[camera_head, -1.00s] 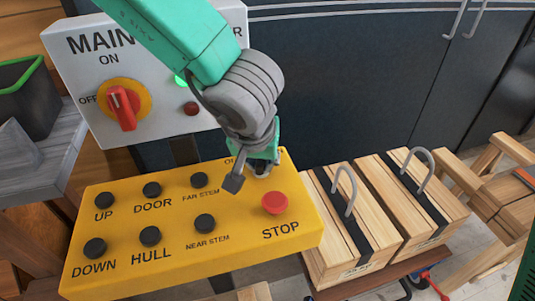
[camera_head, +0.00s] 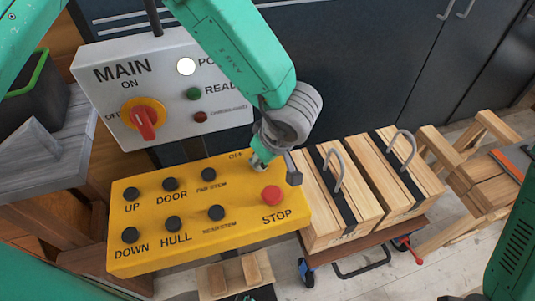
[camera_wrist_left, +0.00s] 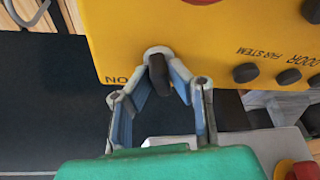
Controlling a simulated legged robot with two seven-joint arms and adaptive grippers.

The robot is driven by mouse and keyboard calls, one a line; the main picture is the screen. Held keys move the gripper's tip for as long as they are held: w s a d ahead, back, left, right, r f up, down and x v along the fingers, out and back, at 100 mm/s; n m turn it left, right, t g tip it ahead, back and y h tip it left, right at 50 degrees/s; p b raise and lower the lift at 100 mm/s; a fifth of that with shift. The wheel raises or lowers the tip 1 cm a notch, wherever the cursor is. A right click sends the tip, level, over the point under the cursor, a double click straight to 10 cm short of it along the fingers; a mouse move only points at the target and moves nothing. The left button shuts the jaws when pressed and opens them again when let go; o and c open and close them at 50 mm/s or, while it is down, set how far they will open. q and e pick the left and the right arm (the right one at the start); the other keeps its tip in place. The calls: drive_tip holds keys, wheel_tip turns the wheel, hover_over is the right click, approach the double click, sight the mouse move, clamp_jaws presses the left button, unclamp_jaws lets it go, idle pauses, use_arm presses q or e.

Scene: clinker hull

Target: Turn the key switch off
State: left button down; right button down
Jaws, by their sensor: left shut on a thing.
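The key switch (camera_wrist_left: 156,72) is a dark knob in a pale round collar at the edge of the yellow control box (camera_wrist_left: 215,40). In the left wrist view it stands nearly upright, tilted slightly. The ON label is beside it; the OFF label (camera_head: 236,156) shows in the head view. My left gripper (camera_wrist_left: 160,82) is shut on the knob, one finger on each side. In the head view my left gripper (camera_head: 272,165) is at the box's upper right, hiding the switch. My right gripper is not in view.
Several black buttons and a red STOP button (camera_head: 271,195) are near the gripper. Behind is a grey MAIN panel (camera_head: 165,80) with a red rotary switch (camera_head: 145,120), a lit white lamp (camera_head: 186,66) and a dull green lamp (camera_head: 193,94). Wooden crates (camera_head: 335,215) stand to the right.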

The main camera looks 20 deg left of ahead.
use_arm(q)
drive_tip(key=shift+d+n+g, duration=0.1)
drive_tip(key=shift+n+g, duration=0.2)
drive_tip(key=shift+n, duration=0.3)
drive_tip(key=c, duration=1.5)
unclamp_jaws()
drive_tip(key=shift+c, duration=0.2)
drive_tip(key=shift+s, duration=0.1)
